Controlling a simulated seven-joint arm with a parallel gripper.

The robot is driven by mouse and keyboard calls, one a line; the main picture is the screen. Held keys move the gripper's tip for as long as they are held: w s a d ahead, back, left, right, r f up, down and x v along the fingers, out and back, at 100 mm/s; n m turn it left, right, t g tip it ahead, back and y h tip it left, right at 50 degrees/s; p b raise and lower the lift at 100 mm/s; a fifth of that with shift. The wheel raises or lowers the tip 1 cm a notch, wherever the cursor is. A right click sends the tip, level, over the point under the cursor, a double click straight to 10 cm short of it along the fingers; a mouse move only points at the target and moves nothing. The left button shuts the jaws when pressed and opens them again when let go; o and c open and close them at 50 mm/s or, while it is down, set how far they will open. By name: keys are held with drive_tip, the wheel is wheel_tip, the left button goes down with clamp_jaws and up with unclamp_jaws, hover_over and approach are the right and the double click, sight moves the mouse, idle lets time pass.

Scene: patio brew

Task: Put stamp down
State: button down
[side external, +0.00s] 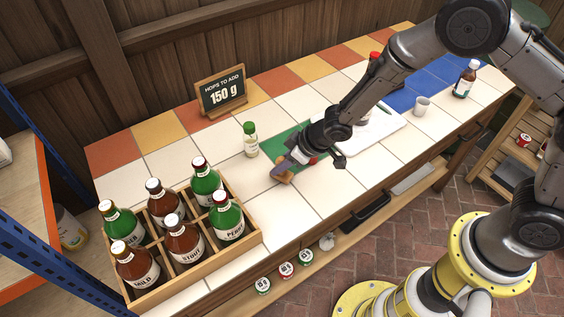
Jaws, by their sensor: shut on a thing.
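My gripper (287,165) reaches down from the right over the white tiles near the middle of the counter. It is shut on a small tan, wooden-looking thing that I take for the stamp (283,175). The stamp is low, close to the tiles by the left front of the green mat (280,143). I cannot tell whether it touches the tiles. The fingers and arm hide part of the stamp and part of the mat.
A wooden crate (253,237) of brown and green bottles stands at the left. A sign (222,92) reads 150 g. A white board (385,133) and a cup (421,106) are to the right. Tiles in front are clear.

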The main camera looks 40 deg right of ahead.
drive_tip(key=shift+f, duration=0.15)
drive_tip(key=c, duration=0.5)
unclamp_jaws()
drive_tip(key=shift+r, duration=0.3)
drive_tip(key=v, duration=1.1)
drive_tip(key=shift+s+d+r, duration=0.15)
drive_tip(key=shift+r, duration=0.15)
